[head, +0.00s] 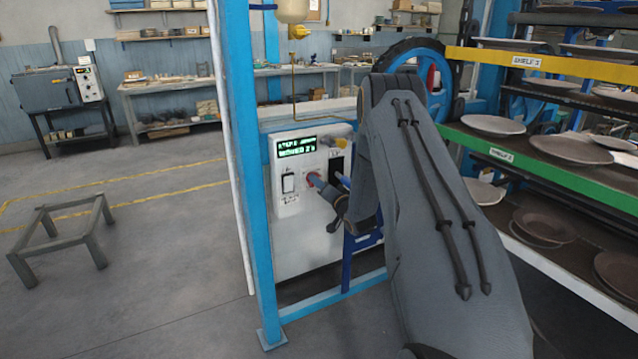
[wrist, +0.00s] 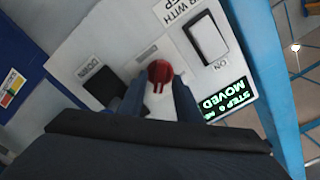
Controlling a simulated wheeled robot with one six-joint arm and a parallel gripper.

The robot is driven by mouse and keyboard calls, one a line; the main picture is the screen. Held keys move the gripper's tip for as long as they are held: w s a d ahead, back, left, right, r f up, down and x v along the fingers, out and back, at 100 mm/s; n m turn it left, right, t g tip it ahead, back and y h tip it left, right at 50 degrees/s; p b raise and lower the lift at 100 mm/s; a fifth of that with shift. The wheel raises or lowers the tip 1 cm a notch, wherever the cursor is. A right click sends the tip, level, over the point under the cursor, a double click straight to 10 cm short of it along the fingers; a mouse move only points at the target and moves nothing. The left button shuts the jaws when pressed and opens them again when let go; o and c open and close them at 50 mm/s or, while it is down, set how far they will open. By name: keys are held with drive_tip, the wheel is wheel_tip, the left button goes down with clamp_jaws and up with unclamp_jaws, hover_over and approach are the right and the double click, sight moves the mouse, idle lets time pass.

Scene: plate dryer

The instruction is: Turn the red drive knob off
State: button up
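The red drive knob (wrist: 159,72) sits on a white control panel (wrist: 130,35), which also shows in the head view (head: 287,205). In the wrist view my gripper (wrist: 157,88) is pointed at the knob. Its two fingers stand apart, one on each side of the knob, with gaps visible. I cannot tell how deep the fingertips reach along the knob. In the head view my gripper (head: 319,183) is close to the panel and mostly covers the knob.
A rocker switch (wrist: 207,38), a green-lit display (wrist: 228,100) and a dark "DOWN" switch (wrist: 102,87) surround the knob. A blue post (head: 262,180) stands left of the panel. Shelves with plates (head: 565,149) stand at the right. Floor at left is mostly clear, except a low stand (head: 62,237).

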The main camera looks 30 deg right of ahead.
drive_tip(key=shift+c, duration=0.2)
clamp_jaws()
drive_tip(key=shift+n+b, duration=0.3)
drive_tip(key=shift+a+n+b, duration=0.2)
drive_tip(key=shift+n+b, duration=5.7)
drive_tip(key=shift+n, duration=2.7)
